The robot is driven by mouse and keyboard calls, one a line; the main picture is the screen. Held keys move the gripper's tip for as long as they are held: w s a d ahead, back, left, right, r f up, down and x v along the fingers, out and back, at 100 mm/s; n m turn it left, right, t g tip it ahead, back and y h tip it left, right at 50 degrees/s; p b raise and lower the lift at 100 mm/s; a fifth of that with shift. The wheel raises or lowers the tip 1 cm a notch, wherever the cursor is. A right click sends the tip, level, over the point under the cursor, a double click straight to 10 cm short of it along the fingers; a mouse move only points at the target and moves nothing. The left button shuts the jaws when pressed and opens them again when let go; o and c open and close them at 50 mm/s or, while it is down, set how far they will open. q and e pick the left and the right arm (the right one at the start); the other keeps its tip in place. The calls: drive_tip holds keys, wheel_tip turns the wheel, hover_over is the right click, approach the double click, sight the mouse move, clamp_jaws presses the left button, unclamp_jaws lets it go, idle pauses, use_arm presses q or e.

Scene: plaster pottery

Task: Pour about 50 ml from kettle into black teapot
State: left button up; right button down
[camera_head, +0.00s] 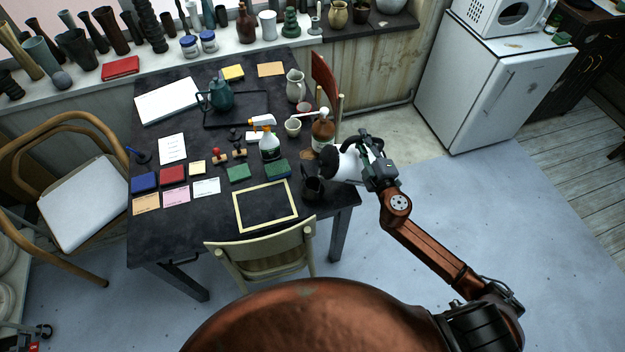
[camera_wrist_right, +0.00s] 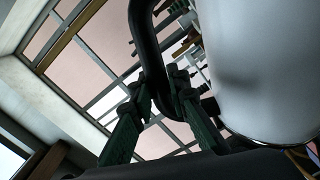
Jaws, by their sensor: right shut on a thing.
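The kettle (camera_head: 348,167) has a white body and black parts. It is held tilted beside the table's right edge, its dark end pointing left. My right gripper (camera_head: 372,148) is shut on its black handle; in the right wrist view the fingers (camera_wrist_right: 160,105) close around the handle (camera_wrist_right: 142,35), beside the white body (camera_wrist_right: 265,70). A dark pot, apparently the black teapot (camera_head: 314,188), stands at the table's right front, just below and left of the kettle's dark end. No liquid stream can be made out. My left gripper is not in view.
The dark table (camera_head: 170,230) carries a teal teapot (camera_head: 221,96) on a black tray, a brown bottle (camera_head: 323,130), a spray bottle (camera_head: 269,146) and a yellow frame (camera_head: 265,206). A chair (camera_head: 262,252) stands at the front. The floor to the right is clear.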

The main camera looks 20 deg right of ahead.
drive_tip(key=shift+d+r, duration=0.1)
drive_tip(key=shift+r, duration=0.05)
drive_tip(key=shift+d+f+m+b, duration=0.3)
drive_tip(key=shift+d+m+b, duration=0.25)
drive_tip(key=shift+m+b, duration=0.1)
drive_tip(key=d+f+m, duration=0.1)
drive_tip(key=d+m, duration=0.3)
drive_tip(key=d+f+m, duration=0.1)
drive_tip(key=d+m, duration=0.1)
drive_tip(key=d, duration=0.1)
drive_tip(key=shift+w+f+b, duration=0.1)
drive_tip(key=shift+f+b, duration=0.2)
drive_tip(key=shift+b, duration=0.05)
drive_tip(key=d+f+m, duration=0.4)
drive_tip(key=f+m, duration=0.2)
drive_tip(key=f, duration=0.1)
drive_tip(key=shift+d+f+b, duration=0.25)
drive_tip(key=shift+f+b, duration=0.05)
drive_tip(key=shift+b, duration=0.1)
